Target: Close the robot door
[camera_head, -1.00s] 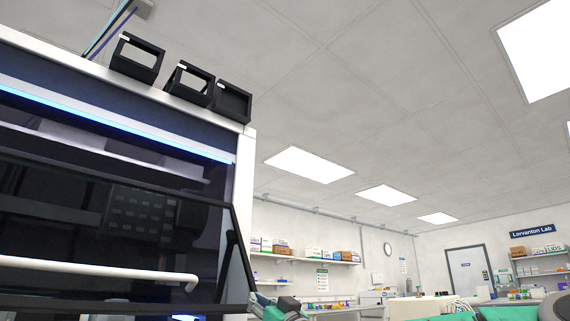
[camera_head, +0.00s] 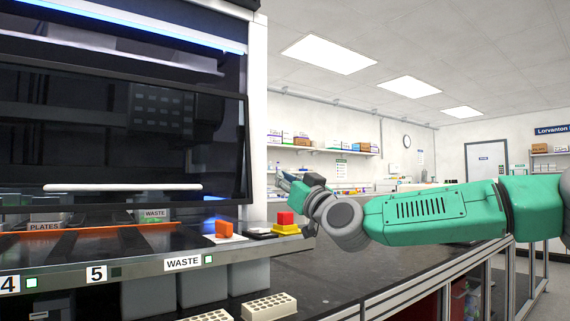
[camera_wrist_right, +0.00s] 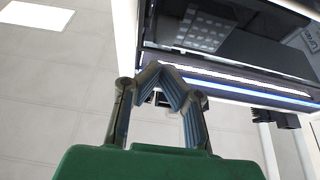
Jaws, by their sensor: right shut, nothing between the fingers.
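The robot door (camera_head: 60,140) is a dark see-through panel on the front of the lab machine at the left of the head view. A white handle bar (camera_head: 122,187) runs along its lower part. The door hangs low and looks nearly upright, with a strip of the deck showing beneath its lower edge. My right gripper (camera_head: 287,182) is just right of the machine's side post, apart from the handle. It is shut and empty; its fingers (camera_wrist_right: 172,75) also show in the wrist view, in front of the machine. My left gripper is out of view.
The machine's deck edge (camera_head: 140,263) carries slot labels. A red button on a yellow base (camera_head: 286,222) sits at its right end. Pale tube racks (camera_head: 268,306) stand on the dark bench (camera_head: 345,265) in front. Shelves line the back wall.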

